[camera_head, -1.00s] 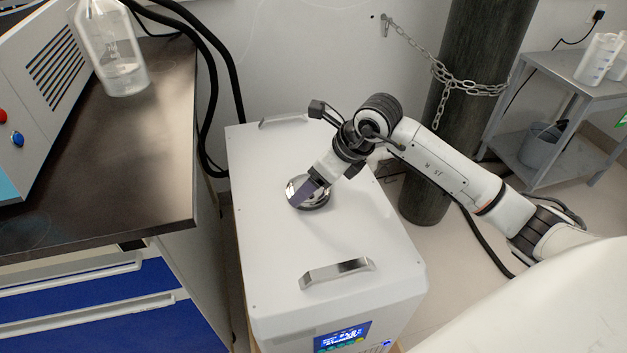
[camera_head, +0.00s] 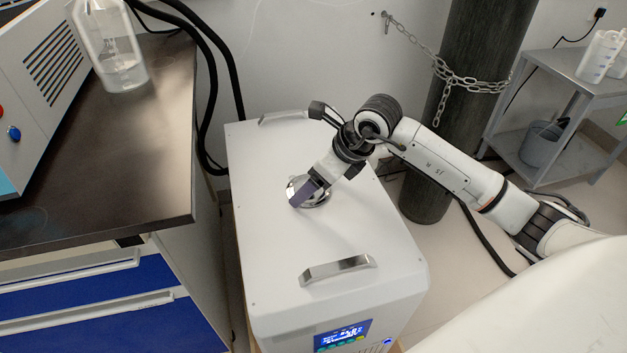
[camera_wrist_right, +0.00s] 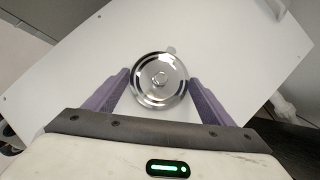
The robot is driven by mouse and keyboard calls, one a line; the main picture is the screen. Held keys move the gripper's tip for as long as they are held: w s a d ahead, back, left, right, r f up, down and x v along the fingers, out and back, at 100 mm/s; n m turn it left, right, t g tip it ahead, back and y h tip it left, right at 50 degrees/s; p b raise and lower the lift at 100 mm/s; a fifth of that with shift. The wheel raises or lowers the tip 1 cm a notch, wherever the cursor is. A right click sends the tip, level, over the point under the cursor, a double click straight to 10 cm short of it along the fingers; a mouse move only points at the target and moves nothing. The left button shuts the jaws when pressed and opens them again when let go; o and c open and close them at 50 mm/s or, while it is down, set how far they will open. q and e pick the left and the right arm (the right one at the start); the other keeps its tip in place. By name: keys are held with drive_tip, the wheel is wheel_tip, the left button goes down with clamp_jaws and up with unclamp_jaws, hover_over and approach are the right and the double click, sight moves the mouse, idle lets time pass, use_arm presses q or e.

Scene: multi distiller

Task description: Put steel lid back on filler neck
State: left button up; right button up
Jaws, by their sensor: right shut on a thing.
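The round, shiny steel lid (camera_wrist_right: 160,84) with a small knob at its centre lies level between the purple fingers of my right gripper (camera_wrist_right: 158,88) in the right wrist view. The fingers are shut on its rim from both sides. In the head view my right gripper (camera_head: 306,193) reaches down to the lid (camera_head: 317,199) over the middle of the white box's top. The filler neck is hidden under or behind the lid; I cannot tell whether the lid rests fully on it. My left gripper does not show.
The white box (camera_head: 270,250) has a metal handle (camera_head: 337,269) at the front and another (camera_head: 284,118) at the back. A dark bench (camera_head: 110,200) with a glass bottle (camera_head: 110,60) stands at left. A chained dark cylinder (camera_head: 470,80) stands behind my right arm.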

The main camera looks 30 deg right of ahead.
drive_tip(key=o, duration=1.3)
drive_tip(key=p+v, duration=0.2)
drive_tip(key=v, duration=0.8)
drive_tip(key=shift+r, duration=0.15)
drive_tip(key=shift+s, duration=0.15)
